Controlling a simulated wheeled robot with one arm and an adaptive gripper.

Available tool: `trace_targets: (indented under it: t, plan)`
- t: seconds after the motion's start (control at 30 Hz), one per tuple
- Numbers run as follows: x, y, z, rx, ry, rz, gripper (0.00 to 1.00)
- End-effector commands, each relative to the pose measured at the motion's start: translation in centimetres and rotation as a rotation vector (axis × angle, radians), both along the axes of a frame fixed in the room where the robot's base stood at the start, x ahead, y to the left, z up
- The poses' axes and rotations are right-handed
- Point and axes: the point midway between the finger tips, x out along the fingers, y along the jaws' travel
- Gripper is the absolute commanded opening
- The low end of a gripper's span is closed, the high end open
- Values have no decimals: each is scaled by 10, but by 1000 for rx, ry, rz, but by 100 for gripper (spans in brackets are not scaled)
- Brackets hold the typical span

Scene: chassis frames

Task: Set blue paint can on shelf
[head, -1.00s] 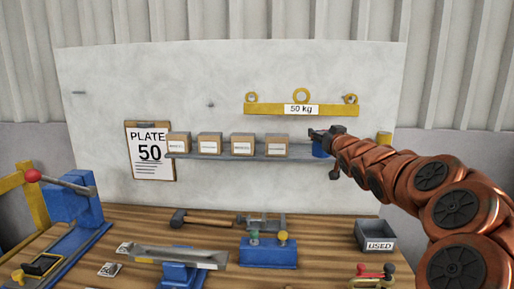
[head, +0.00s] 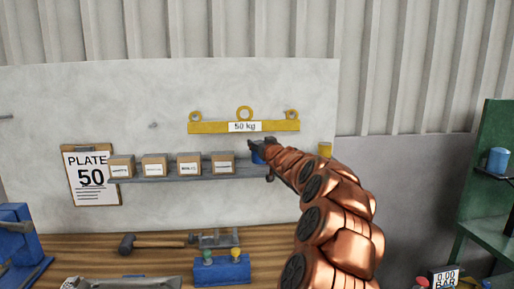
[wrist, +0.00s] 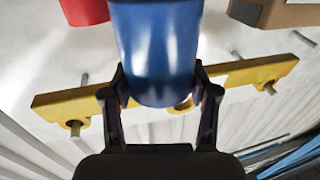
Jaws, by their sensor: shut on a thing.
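A blue paint can (wrist: 155,45) stands between the two dark fingers of my gripper (wrist: 160,92) in the wrist view, and the fingers are shut on it. In the head view my gripper (head: 262,147) is at the right part of the grey wall shelf (head: 190,176). Only a small part of the blue can (head: 257,157) shows there, behind the gripper. I cannot tell whether its base touches the shelf.
Several cardboard boxes (head: 188,164) line the shelf's left part. A yellow lifting beam (head: 244,127) hangs above. A green rack (head: 490,210) at right holds another blue container (head: 498,160). A hammer (head: 155,243) lies on the workbench.

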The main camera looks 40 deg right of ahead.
Motion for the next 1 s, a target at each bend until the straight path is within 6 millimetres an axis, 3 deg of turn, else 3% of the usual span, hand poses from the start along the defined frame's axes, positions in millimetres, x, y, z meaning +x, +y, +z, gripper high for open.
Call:
trace_targets:
  t: [0.4,0.67,1.0]
  plan:
    - [35,-22,-2,0,1,0,14]
    - [40,-24,-9,3,-1,1,14]
    - [40,-24,-36,1,0,1,14]
